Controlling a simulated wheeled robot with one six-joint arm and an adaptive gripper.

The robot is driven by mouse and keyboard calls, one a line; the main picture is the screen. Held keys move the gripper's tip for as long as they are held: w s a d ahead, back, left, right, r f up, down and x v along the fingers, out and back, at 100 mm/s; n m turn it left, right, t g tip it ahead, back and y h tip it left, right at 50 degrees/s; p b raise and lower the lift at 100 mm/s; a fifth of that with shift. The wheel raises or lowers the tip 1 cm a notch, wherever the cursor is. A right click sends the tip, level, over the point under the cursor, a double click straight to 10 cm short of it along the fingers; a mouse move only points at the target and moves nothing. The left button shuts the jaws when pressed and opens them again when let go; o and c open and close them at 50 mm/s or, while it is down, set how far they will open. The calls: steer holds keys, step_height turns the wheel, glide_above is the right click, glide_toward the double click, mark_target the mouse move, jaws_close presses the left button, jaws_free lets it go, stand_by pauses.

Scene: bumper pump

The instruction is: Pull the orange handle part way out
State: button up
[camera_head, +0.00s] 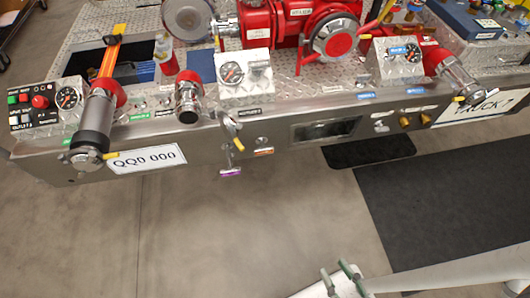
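A steel bumper runs across the upper half of the head view. On its front face is an orange label (264,151) with a small silver knob (261,140) just above it. Left of these is a silver handle (232,124) that sticks out from the face. I cannot make out a handle that is itself orange there. My gripper (332,268) is at the bottom, low and well in front of the bumper. Its two greenish fingers stand apart with nothing between them, and it touches nothing.
A long nozzle with an orange strap (110,58) lies over the bumper at left, above a white plate (147,158). Red pump parts (310,30) stand behind. A dark mat (450,205) lies at right. The floor between gripper and bumper is clear.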

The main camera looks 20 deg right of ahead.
steer(key=o, duration=0.5)
steer(key=shift+w+f, duration=0.1)
steer(key=shift+f, duration=0.05)
steer(key=o, duration=0.7)
steer(key=f, duration=0.1)
steer(key=w+f, duration=0.1)
steer(key=shift+w+f, duration=0.2)
steer(key=shift+f, duration=0.1)
steer(key=m+t+h, duration=0.3)
steer(key=h, duration=0.1)
glide_toward(264, 151)
steer(key=x, duration=1.1)
steer(key=shift+d+f, duration=0.1)
steer(key=shift+c, duration=0.3)
